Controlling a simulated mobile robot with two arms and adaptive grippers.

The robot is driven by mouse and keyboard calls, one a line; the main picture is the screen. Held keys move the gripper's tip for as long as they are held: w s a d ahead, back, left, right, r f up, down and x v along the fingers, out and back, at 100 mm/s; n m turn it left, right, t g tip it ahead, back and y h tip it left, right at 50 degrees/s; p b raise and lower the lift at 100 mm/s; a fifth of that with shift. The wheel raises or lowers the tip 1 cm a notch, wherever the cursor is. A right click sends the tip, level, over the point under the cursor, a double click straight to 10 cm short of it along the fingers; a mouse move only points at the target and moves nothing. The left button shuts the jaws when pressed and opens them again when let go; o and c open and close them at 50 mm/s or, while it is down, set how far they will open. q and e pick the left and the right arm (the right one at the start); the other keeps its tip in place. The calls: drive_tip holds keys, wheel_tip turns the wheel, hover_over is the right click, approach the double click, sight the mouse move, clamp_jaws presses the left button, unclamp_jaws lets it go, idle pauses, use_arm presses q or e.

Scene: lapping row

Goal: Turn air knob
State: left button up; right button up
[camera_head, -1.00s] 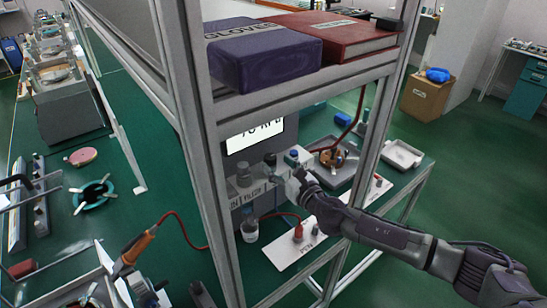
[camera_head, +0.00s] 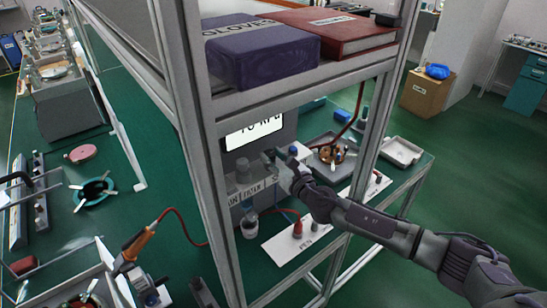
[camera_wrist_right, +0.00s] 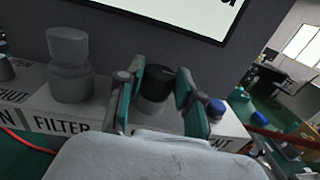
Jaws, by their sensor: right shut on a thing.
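A knob with a black top and pale grey base (camera_wrist_right: 155,83) stands on the white labelled box below the display. My right gripper (camera_wrist_right: 160,76) has one teal-padded finger on each side of it and is shut on it. The label below this knob is hidden, so I cannot tell from lettering that it is the air knob. In the head view my right gripper (camera_head: 281,168) reaches in from the right, under the shelf, and mostly covers the knob. My left gripper is not in view.
A grey filter cylinder (camera_wrist_right: 70,70) stands left of the knob, and a blue-capped part (camera_wrist_right: 216,108) close right. Shelf posts (camera_head: 207,190) flank the opening. The shelf above holds a purple box (camera_head: 262,55) and red binder (camera_head: 340,38). A white tray (camera_head: 401,152) lies right.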

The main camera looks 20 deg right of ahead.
drive_tip(key=shift+a+r+m+h+p, duration=0.15)
drive_tip(key=shift+m+h+p, duration=0.15)
drive_tip(key=shift+h+p, duration=0.3)
drive_tip(key=m+h+p, duration=0.2)
drive_tip(key=shift+a+t+h+p, duration=0.15)
drive_tip(key=shift+t+h+p, duration=0.15)
drive_tip(key=m+h+p, duration=0.1)
drive_tip(key=h, duration=0.1)
drive_tip(key=shift+a+m+h, duration=0.15)
drive_tip(key=shift+m+h, duration=0.15)
drive_tip(key=shift+h, duration=0.1)
drive_tip(key=h, duration=0.1)
drive_tip(key=m+h, duration=0.2)
drive_tip(key=shift+a+f+g+h, duration=0.25)
drive_tip(key=shift+g+h, duration=0.05)
drive_tip(key=shift+g, duration=0.1)
drive_tip(key=shift+w+a+m+g+h+b, duration=0.1)
drive_tip(key=shift+m+g+h+b, duration=0.7)
drive_tip(key=shift+m+h, duration=1)
drive_tip(key=shift+r+h, duration=0.1)
drive_tip(key=shift+h, duration=0.3)
